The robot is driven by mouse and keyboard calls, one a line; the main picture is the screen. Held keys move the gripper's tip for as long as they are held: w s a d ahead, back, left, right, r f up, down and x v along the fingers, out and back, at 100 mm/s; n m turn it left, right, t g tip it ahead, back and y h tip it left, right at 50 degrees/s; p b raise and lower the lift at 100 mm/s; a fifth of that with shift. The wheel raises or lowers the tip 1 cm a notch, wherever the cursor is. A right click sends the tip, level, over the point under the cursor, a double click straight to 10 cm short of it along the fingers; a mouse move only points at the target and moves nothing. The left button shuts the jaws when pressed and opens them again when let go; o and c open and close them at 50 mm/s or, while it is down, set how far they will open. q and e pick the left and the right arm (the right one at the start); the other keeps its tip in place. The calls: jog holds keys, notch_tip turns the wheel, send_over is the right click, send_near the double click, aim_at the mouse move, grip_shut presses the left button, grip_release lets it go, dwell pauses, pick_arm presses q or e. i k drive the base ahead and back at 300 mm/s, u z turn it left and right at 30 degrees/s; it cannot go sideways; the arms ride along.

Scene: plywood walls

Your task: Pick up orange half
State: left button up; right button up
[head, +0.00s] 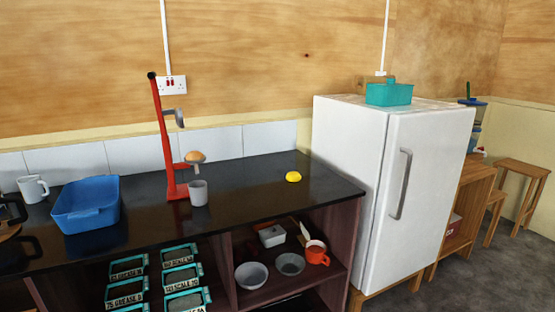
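A tall red juicer stand (163,145) stands upright on the dark countertop (245,190). A rounded, pale orange piece that looks like the orange half (195,156) sits on the juicer's holder, dome side up. A grey cup (199,193) stands on the counter below it. A small bright yellow rounded fruit piece (293,177) lies on the counter to the right, near the fridge; I cannot tell whether it is whole or cut. Neither of my grippers can be made out in the head view.
A blue tub (88,205) and white mug (33,188) stand at the left; dark items sit at the left edge. A white fridge (375,190) rises beyond the counter's right end. Shelves below hold labelled trays (181,277), bowls (251,275) and an orange mug (317,252). The counter's right half is mostly clear.

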aim_at(193, 155)
jog(key=z, duration=0.75)
jog(key=i, duration=1.9)
jog(key=u, duration=2.5)
